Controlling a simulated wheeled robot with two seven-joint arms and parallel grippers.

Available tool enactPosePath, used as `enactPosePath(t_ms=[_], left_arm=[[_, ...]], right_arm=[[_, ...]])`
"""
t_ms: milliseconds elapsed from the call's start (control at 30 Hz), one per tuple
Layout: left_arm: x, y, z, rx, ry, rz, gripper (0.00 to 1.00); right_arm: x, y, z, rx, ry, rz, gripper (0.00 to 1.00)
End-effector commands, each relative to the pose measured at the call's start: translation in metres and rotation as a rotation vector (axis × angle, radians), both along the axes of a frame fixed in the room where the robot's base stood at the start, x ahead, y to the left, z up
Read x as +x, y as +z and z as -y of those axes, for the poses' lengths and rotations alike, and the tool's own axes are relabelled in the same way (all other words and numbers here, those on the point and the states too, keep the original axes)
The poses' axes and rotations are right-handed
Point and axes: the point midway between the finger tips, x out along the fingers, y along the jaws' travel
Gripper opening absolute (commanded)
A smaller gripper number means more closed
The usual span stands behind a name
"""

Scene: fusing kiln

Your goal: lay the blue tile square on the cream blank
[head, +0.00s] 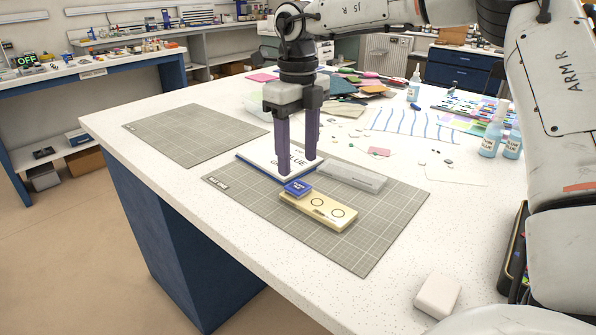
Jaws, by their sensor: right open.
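The blue tile (297,187) is at the left end of the cream blank (318,211) and appears to rest on it. I cannot tell whether it lies quite square or flat. The blank lies on the near grey gridded mat (375,235) and shows two ring marks and a dark slot mark. My right gripper (297,168) points down with its two dark purple fingers apart and empty, just behind the tile. The fingers hide part of a white, blue-edged pad (262,160) with "GLUE" lettering. My left gripper is out of view.
A grey bar (351,178) lies behind the blank. A second grey mat (192,134) at the left is empty. Glue bottles (490,139), coloured sheets and small scraps fill the back right. A white block (437,296) sits near the front edge.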

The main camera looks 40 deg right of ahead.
Motion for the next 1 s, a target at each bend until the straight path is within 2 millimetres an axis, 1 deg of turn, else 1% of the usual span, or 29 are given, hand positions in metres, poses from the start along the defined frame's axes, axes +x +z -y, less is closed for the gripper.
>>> enactPosePath(t_ms=[33, 100, 200, 300, 400, 800, 867, 1000], left_arm=[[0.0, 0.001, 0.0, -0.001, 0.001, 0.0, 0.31], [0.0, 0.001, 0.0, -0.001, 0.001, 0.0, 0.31], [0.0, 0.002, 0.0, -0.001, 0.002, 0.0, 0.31], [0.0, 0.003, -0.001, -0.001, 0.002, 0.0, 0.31], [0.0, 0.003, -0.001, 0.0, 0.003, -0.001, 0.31], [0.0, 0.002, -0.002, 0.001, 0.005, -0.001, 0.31], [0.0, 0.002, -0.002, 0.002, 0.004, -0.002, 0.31], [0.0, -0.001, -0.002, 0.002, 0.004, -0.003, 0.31]], right_arm=[[0.001, 0.013, 0.0, -0.003, 0.0, 0.004, 0.52], [0.001, 0.028, 0.0, -0.002, 0.0, 0.003, 0.52], [0.001, 0.044, 0.0, -0.002, 0.0, 0.002, 0.52], [0.0, 0.056, 0.0, -0.001, 0.001, 0.001, 0.52], [0.0, 0.062, 0.0, 0.0, 0.001, 0.0, 0.52], [0.0, 0.063, 0.0, 0.0, 0.001, -0.002, 0.52], [0.0, 0.06, 0.0, 0.0, 0.001, -0.002, 0.52], [-0.001, 0.044, 0.0, 0.0, 0.001, -0.005, 0.52]])
